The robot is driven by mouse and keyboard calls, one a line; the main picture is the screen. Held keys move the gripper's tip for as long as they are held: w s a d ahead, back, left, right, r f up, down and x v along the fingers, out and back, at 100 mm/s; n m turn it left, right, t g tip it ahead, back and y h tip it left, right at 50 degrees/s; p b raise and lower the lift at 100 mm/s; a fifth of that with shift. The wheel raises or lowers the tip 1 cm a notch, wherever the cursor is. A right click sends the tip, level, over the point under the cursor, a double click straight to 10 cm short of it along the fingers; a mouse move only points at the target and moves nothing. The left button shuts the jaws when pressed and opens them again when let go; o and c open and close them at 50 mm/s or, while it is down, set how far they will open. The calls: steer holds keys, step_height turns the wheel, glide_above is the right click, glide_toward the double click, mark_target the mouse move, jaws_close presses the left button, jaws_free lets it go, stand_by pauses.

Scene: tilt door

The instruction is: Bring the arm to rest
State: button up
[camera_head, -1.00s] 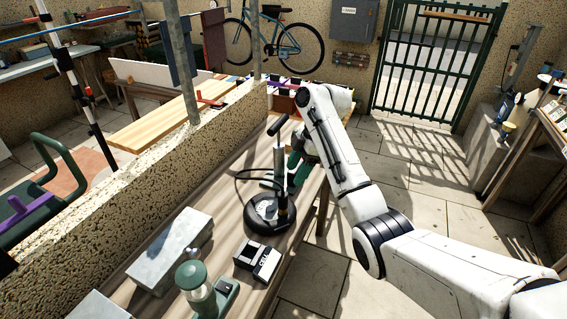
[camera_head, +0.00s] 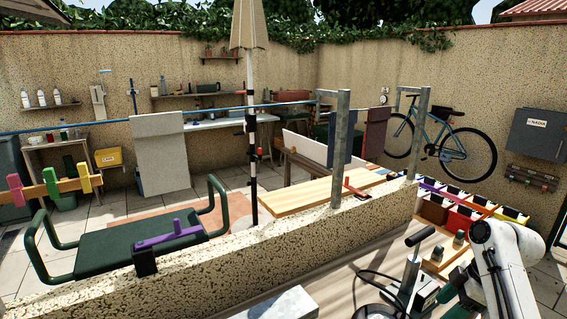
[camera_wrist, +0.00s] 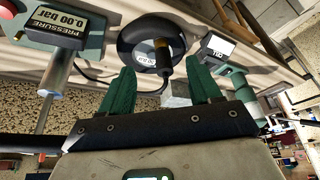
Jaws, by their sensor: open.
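My arm (camera_head: 505,265) shows at the lower right of the head view, bent, its lower part cut off by the frame. The green finger of my gripper (camera_head: 448,293) shows beside it, next to a black-handled pump (camera_head: 420,236). In the wrist view my gripper (camera_wrist: 162,90) has its two green fingers spread wide.
A workbench (camera_head: 345,262) bears the pump and a grey block (camera_head: 285,305). A pressure display (camera_wrist: 58,28) and a small white-and-black box (camera_wrist: 218,46) show in the wrist view. A rough low wall (camera_head: 230,270) runs along the bench. Colourful bins (camera_head: 460,212) stand behind my arm.

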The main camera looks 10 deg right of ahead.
steer(key=s+a+f+m, duration=0.5)
steer(key=s+a+f, duration=0.6)
steer(key=a+f, duration=0.4)
steer(key=s+a+m+h, duration=0.2)
steer(key=s+m, duration=0.1)
steer(key=s, duration=0.7)
steer(key=s+a+m+g+h, duration=0.1)
steer(key=s+a+m+h, duration=0.1)
steer(key=s, duration=0.9)
steer(key=shift+s+a+m, duration=0.15)
steer(key=shift+s+m, duration=0.15)
steer(key=shift+m, duration=0.6)
